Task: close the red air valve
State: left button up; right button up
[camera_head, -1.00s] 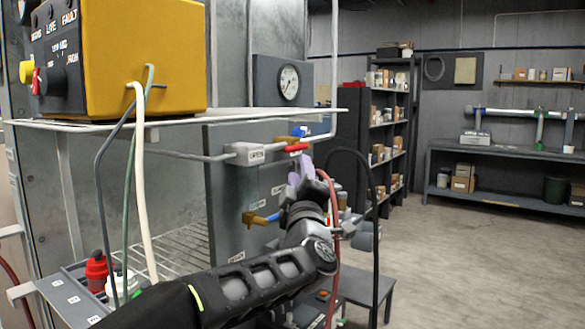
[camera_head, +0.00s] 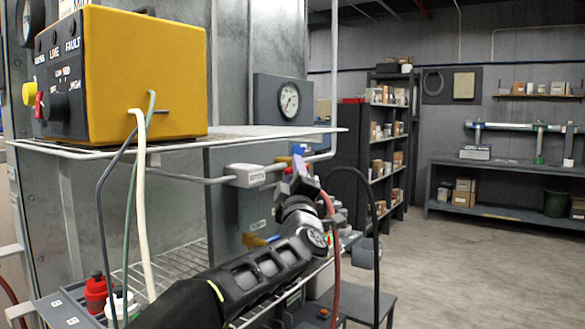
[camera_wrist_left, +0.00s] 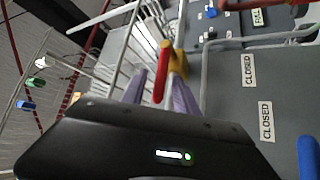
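The red air valve has a red lever (camera_wrist_left: 163,72) on a brass body (camera_wrist_left: 178,60) in the left wrist view. In the head view its red lever (camera_head: 277,167) shows beside the pipe, partly covered by my gripper. My left gripper (camera_head: 299,158) is up at the valve. In the left wrist view its two purple fingers (camera_wrist_left: 158,92) are apart, with the red lever between them. I cannot tell whether either finger touches the lever. My right gripper is in neither view.
A grey pipe box (camera_head: 245,175) sits just left of the valve, below the wire shelf (camera_head: 180,148) with the yellow control box (camera_head: 145,75). A lower brass valve has a blue handle (camera_head: 273,239). CLOSED labels (camera_wrist_left: 248,70) mark the panel. A red hose hangs nearby.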

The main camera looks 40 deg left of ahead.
pick_arm(q)
jog(key=shift+w+a+r, duration=0.15)
jog(key=shift+w+a, duration=0.15)
jog(key=shift+c, duration=0.4)
grip_shut()
dwell(0.9)
